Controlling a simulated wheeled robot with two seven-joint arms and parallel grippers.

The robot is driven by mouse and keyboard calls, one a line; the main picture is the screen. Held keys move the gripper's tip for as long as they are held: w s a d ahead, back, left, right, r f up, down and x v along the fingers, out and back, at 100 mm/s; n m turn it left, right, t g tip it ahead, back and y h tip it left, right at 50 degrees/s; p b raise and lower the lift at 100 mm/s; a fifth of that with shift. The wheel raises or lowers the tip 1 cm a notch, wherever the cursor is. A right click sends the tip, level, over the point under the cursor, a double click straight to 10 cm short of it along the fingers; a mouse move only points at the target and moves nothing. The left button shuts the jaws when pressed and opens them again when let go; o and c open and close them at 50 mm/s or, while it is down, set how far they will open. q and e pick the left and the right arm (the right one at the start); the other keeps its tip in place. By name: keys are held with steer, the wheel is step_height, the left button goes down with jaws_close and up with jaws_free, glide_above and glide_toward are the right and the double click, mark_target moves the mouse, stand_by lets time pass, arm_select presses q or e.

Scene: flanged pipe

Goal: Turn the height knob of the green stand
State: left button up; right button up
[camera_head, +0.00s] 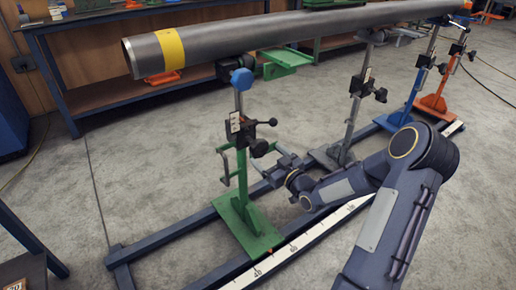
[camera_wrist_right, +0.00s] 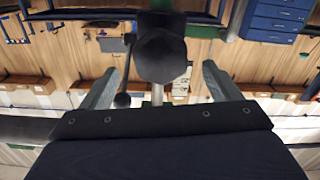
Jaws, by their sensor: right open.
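The green stand (camera_head: 241,185) stands upright on the floor rails, with a graduated post and a black clamp block. Its black height knob (camera_head: 258,148) sticks out toward the right side of the post, below a small ball-ended lever (camera_head: 272,122). My right gripper (camera_head: 273,163) is open and empty, just below and right of the knob. In the right wrist view the dark faceted knob (camera_wrist_right: 160,56) appears between and beyond the two spread fingers. I see no contact, and the exact gap is hard to tell. My left gripper is out of view.
A long steel pipe (camera_head: 300,27) with a yellow band lies across the stands. Grey (camera_head: 350,120), blue (camera_head: 420,80) and orange (camera_head: 440,90) stands are farther right. A ruler strip (camera_head: 310,238) runs along the rail. Workbenches line the wall.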

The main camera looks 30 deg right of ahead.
mark_target(261, 150)
steer(key=w, duration=0.4)
steer(key=w+b, duration=0.1)
steer(key=w, duration=0.1)
steer(key=shift+w+a, duration=0.15)
steer(key=shift+a, duration=0.15)
steer(key=shift+c, duration=0.3)
steer(key=c, duration=0.9)
